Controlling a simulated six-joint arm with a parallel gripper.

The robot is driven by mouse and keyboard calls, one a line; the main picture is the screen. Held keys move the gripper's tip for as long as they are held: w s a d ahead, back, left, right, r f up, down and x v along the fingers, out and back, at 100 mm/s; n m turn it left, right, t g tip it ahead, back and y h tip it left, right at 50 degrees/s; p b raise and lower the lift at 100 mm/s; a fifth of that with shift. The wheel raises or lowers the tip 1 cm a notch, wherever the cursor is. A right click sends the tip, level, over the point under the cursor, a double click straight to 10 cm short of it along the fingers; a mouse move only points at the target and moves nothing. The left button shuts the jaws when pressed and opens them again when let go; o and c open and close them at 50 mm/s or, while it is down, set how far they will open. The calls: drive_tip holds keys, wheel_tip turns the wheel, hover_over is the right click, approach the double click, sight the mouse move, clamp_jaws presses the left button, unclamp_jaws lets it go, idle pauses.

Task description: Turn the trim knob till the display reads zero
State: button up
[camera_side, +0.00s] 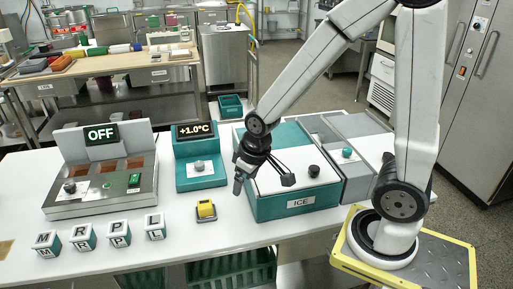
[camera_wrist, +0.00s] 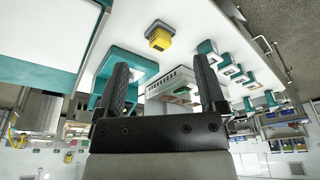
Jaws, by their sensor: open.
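The teal trim unit (camera_side: 201,177) stands on the white table, left of my gripper in the side view. Its display (camera_side: 195,131) reads +1.0°C. The grey trim knob (camera_side: 199,167) sits on its sloped front below the display. My gripper (camera_side: 263,183) is open and empty, in front of the teal ICE box's white lid and right of the knob, apart from it. In the wrist view my gripper (camera_wrist: 162,78) shows two spread black fingers with nothing between them. The teal unit (camera_wrist: 128,63) is partly hidden behind one finger there; I cannot make out its knob.
A yellow block (camera_side: 206,210) lies in front of the trim unit. The ICE box (camera_side: 270,210) stands to the right. A grey console (camera_side: 100,190) with an OFF display (camera_side: 101,134) stands left, with several lettered cubes (camera_side: 83,237) before it. The table between is clear.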

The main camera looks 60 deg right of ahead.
drive_tip(key=w+d+f, duration=0.1)
drive_tip(key=w+d, duration=0.2)
drive_tip(key=w, duration=0.4)
drive_tip(key=w+d+f, duration=0.1)
drive_tip(key=w+d, duration=0.2)
drive_tip(key=w, duration=0.5)
drive_tip(key=t, duration=0.2)
approach(200, 163)
drive_tip(key=shift+w+a+f, duration=0.1)
drive_tip(key=shift+w+f, duration=0.25)
drive_tip(key=shift+f, duration=0.15)
drive_tip(key=shift+f, duration=0.1)
drive_tip(key=shift+x, duration=3.8)
drive_tip(key=shift+s, duration=0.1)
clamp_jaws()
